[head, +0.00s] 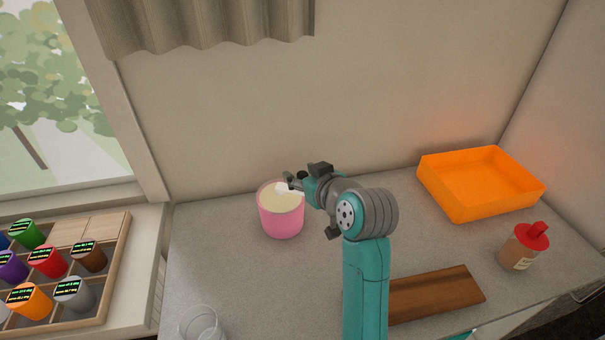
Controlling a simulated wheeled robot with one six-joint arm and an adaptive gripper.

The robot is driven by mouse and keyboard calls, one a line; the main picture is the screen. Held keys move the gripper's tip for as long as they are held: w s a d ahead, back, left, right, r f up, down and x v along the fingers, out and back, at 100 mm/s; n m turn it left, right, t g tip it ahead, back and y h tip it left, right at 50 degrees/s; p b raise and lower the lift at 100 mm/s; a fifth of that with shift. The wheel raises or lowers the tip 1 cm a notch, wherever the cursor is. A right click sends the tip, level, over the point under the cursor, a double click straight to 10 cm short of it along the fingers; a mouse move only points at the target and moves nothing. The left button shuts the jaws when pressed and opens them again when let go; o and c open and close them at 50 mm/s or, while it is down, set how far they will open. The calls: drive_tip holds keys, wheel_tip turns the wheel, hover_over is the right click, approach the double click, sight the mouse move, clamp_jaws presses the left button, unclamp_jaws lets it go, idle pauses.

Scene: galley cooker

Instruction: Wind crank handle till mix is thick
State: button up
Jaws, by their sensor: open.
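A pink pot (282,217) stands on the grey counter against the back wall, with a pale cream mix (280,202) inside. A small white piece (288,188) shows at the pot's upper right rim, beside my gripper; I cannot tell whether it is the crank handle. My gripper (291,183) is open, above the right side of the pot. Whether its fingers touch the white piece is too small to tell. My arm hides the area right of the pot. How thick the mix is cannot be seen.
An orange tray (458,209) sits at the back right, with a red-capped brown bottle (521,250) in front of it. A wooden board (435,294) lies at the front. A clear glass (201,325) stands front left. A rack of coloured cups (85,229) is at left. Counter left of the pot is clear.

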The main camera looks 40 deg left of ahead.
clamp_jaws()
drive_tip(key=shift+s, duration=0.15)
drive_tip(key=shift+s+m+t+h, duration=0.5)
drive_tip(key=shift+m+t+h, duration=0.2)
drive_tip(key=shift+m+t, duration=0.4)
drive_tip(key=s+m+t+h, duration=0.1)
drive_tip(key=m+t+h, duration=0.2)
drive_tip(key=shift+s, duration=0.4)
drive_tip(key=m+h, duration=0.1)
drive_tip(key=s+m+t+h, duration=0.1)
drive_tip(key=m+h, duration=0.1)
drive_tip(key=m, duration=0.1)
drive_tip(key=shift+s+a+t+h, duration=0.2)
drive_tip(key=shift+a+t+h, duration=0.1)
drive_tip(key=shift+t, duration=0.1)
drive_tip(key=shift+s+a+m+t+h, duration=0.2)
drive_tip(key=shift+s+m+h, duration=0.1)
drive_tip(key=shift+m+h, duration=0.5)
drive_tip(key=shift+s+a+m+t+h, duration=0.15)
drive_tip(key=shift+s+m+h, duration=0.1)
drive_tip(key=shift+m+h, duration=0.55)
drive_tip(key=shift+h, duration=0.4)
